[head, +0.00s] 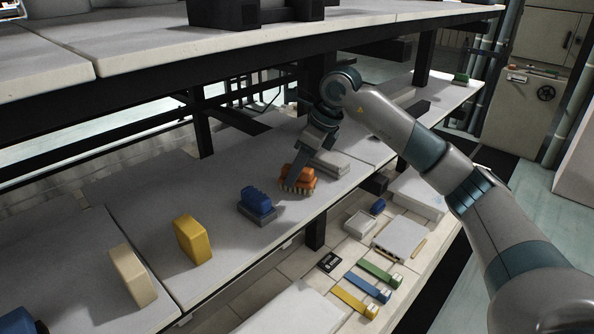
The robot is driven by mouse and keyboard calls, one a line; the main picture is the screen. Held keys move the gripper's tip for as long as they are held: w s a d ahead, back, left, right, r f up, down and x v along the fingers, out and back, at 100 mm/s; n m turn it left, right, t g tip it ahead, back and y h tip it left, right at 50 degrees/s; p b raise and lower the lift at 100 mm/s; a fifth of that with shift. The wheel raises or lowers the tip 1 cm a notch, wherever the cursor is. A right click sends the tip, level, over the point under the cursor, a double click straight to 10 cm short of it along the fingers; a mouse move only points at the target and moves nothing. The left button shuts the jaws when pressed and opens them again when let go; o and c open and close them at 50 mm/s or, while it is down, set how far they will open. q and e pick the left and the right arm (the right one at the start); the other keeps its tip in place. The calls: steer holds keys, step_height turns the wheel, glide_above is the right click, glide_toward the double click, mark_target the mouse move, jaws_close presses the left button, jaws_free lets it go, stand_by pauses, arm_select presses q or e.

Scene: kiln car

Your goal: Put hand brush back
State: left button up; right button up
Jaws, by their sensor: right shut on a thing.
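An orange hand brush (303,175) with pale bristles along its lower edge is on the middle shelf (230,222), or just above it; I cannot tell whether the bristles touch. My right gripper (297,178) comes down over it from above and is shut on it, with a dark finger covering part of its left side. My left gripper is not in view.
A blue brush-like block (257,203), a yellow block (191,240) and a cream block (133,275) stand left along the shelf. A grey slab (328,163) lies just behind. The upper deck (200,38) overhangs. Green, blue and yellow handled tools (368,288) lie below.

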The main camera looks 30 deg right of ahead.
steer(key=shift+a+f, duration=0.1)
steer(key=o, duration=0.9)
steer(key=shift+r, duration=0.25)
steer(key=shift+s+d+r, duration=0.2)
steer(key=shift+d+r, duration=0.1)
steer(key=shift+r, duration=0.2)
steer(key=shift+s+d+b, duration=1.05)
steer(key=shift+s+d, duration=0.9)
steer(key=shift+s, duration=0.3)
steer(key=shift+s+d+b, duration=1)
steer(key=shift+s+d, duration=0.9)
steer(key=shift+s, duration=0.3)
